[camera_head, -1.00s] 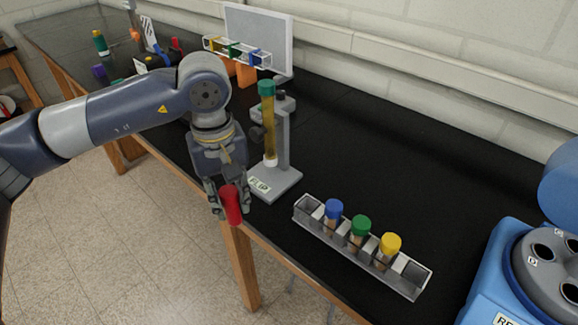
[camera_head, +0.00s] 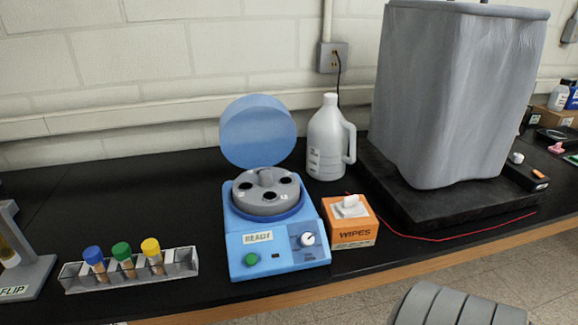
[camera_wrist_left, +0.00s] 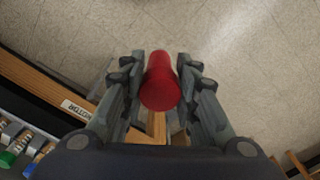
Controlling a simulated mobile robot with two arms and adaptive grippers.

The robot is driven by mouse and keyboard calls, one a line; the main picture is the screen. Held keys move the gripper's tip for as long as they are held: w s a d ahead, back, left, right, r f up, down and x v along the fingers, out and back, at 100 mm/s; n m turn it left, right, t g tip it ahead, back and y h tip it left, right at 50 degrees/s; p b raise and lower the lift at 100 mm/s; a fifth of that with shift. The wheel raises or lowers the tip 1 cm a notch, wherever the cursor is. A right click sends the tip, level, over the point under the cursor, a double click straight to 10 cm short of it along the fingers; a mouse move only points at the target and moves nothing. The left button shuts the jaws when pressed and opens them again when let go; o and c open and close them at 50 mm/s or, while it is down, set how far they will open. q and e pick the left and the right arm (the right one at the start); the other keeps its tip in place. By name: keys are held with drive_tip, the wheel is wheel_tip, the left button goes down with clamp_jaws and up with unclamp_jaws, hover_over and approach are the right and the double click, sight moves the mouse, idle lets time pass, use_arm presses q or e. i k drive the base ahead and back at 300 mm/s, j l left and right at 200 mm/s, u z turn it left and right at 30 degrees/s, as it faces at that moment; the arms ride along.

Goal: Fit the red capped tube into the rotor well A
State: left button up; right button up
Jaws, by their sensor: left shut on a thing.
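In the left wrist view my left gripper (camera_wrist_left: 161,85) is shut on the red capped tube (camera_wrist_left: 160,88), with the cap toward the camera and the tube over the floor by the bench edge. The tube's lower body is hidden. In the head view the rotor (camera_head: 265,205) sits in the open blue centrifuge (camera_head: 273,236). Several dark wells show around its hub, with small labels too small to read surely, so I cannot tell which is A. Neither gripper shows in the head view.
The grey rack (camera_head: 185,262) holds blue, green and yellow capped tubes, left of the centrifuge. The raised lid (camera_head: 258,130) stands behind the rotor. A wipes box (camera_head: 350,230) and a white jug (camera_head: 326,145) stand close on its right. A grey covered bulk (camera_head: 450,100) stands farther right.

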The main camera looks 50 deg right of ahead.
sight(261, 191)
drive_tip(key=k+z, duration=0.1)
drive_tip(key=z, duration=0.25)
drive_tip(key=k+z, duration=0.1)
drive_tip(key=z, duration=0.3)
drive_tip(key=k+z, duration=0.1)
drive_tip(key=z, duration=0.25)
